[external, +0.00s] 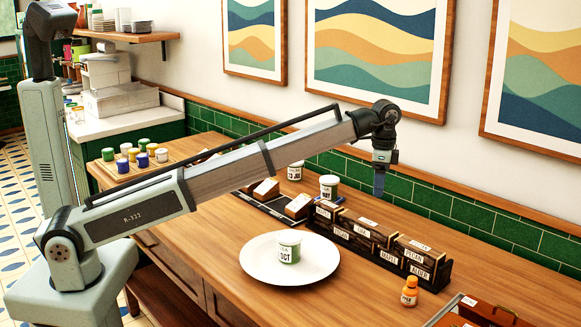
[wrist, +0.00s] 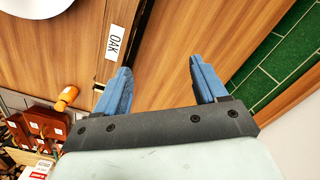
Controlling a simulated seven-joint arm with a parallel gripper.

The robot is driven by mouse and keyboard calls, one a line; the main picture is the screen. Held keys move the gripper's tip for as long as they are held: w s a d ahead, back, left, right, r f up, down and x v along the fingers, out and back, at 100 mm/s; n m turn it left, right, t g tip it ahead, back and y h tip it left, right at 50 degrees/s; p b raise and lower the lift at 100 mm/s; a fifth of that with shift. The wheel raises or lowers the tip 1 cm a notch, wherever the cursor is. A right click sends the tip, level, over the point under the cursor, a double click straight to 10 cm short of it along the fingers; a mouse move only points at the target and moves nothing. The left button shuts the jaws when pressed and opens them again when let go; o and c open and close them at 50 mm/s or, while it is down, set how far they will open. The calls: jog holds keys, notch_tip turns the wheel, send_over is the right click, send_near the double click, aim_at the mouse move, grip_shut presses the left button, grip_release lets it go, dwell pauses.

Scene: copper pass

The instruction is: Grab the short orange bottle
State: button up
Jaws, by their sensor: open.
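The short orange bottle (external: 409,292) stands upright on the wooden counter, to the right of the plate and in front of the dark rack's near end. In the wrist view an orange bottle (wrist: 66,98) shows left of the fingers, apart from them. My gripper (external: 379,192) hangs with its blue fingers pointing down, above the back of the counter behind the rack. It is higher than the bottle and away from it. In the wrist view my gripper (wrist: 160,66) has its two fingers spread, with nothing between them.
The dark rack (external: 447,276) with labelled wooden boxes stands in the middle. A white plate (external: 257,268) holds a labelled cup (external: 289,247). Reddish-brown boxes (external: 470,318) are at the front right. The green-tiled wall (external: 470,220) runs along the back. Bare counter lies right of the rack.

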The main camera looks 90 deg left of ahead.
jog(key=d+f+m, duration=0.2)
jog(key=d+m, duration=0.1)
jog(key=d, duration=1.9)
jog(key=n+t+y, duration=0.1)
jog(key=n+t, duration=0.5)
jog(key=n, duration=0.1)
send_near(409, 280)
jog(key=x, duration=0.8)
jog(key=shift+w+f, duration=0.2)
jog(key=shift+f, duration=0.05)
jog(key=shift+a+x, duration=0.15)
jog(key=shift+x, duration=1.2)
jog(key=shift+a+x, duration=0.1)
jog(key=shift+x, duration=1.2)
jog(key=c, duration=1.1)
